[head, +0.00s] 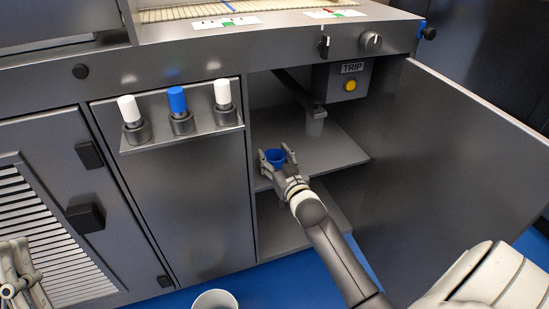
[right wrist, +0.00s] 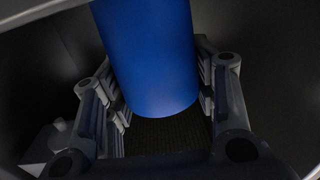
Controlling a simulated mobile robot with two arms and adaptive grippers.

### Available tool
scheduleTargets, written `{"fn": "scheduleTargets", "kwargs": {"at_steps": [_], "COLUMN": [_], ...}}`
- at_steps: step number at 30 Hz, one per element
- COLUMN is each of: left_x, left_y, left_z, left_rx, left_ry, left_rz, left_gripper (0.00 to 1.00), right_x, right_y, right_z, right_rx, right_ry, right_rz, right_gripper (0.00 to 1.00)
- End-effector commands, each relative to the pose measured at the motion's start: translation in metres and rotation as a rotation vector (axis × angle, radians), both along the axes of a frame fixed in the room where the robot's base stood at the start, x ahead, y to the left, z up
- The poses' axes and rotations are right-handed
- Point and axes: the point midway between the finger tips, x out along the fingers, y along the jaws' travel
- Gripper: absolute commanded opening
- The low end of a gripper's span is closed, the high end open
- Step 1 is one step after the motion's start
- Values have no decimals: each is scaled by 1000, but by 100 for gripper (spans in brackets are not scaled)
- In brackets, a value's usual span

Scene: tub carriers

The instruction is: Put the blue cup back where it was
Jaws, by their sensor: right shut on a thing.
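The blue cup (head: 274,154) is upright at the left side of the open cabinet, over the front part of its upper shelf (head: 335,150). My right gripper (head: 276,160) is shut on it, with a finger on each side. In the right wrist view the blue cup (right wrist: 150,60) fills the upper middle between the fingers (right wrist: 160,105). I cannot tell whether its base touches the shelf. My left gripper (head: 16,275) shows only partly at the lower left edge, away from the cup; its opening is unclear.
The open door (head: 460,170) stands to the right. A rack (head: 183,138) with white and blue capped handles is on the left. A white tub (head: 214,300) is at the bottom.

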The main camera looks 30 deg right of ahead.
Motion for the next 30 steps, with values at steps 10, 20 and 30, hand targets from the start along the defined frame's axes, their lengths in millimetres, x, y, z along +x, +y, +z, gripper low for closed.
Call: {"fn": "scheduleTargets", "kwargs": {"at_steps": [10,20,30], "left_x": [-2,-1,28], "left_y": [0,0,-3], "left_z": [2,2,-31], "left_rx": [-4,-3,66], "left_ry": [-16,-11,229], "left_rz": [-1,-1,12], "left_gripper": [0,0,0], "right_x": [0,0,-34], "right_y": [0,0,7], "right_z": [-3,0,1], "right_rx": [0,0,1], "right_ry": [1,0,2], "right_rz": [0,0,0], "right_gripper": [74,74,74]}}
